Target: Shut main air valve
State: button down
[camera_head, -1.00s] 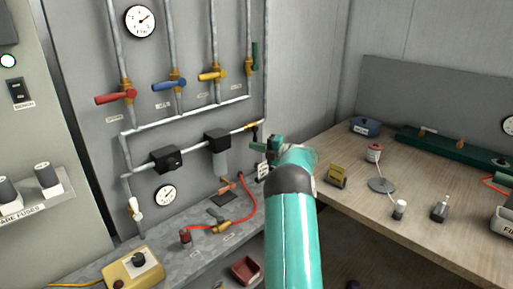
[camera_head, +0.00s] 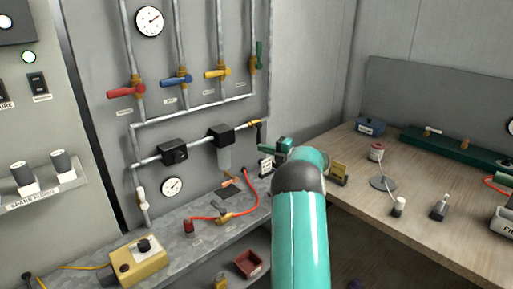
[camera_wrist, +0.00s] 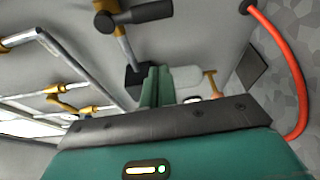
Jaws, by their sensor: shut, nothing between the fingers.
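A valve with a brass body and a black handle (camera_head: 259,133) sits at the right end of the horizontal wall pipe. Its handle points down in the head view, across the pipe. No name on it is readable, so I cannot confirm it is the main air valve. In the wrist view the black handle (camera_wrist: 140,16) shows at the top, with its brass body to the left. My teal gripper (camera_head: 266,149) is close beside and below the handle. Its fingers (camera_wrist: 157,85) are shut and empty, and appear apart from the handle.
Red, blue, yellow and green handled valves (camera_head: 176,80) line the upper wall pipes. A filter unit (camera_head: 221,137) hangs left of my gripper. A red hose (camera_head: 250,205) lies on the grey bench below. A wooden table (camera_head: 350,165) with small items stands right.

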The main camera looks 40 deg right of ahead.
jog(key=shift+v, duration=2.15)
jog(key=shift+d+f, duration=0.15)
jog(key=shift+f, duration=0.05)
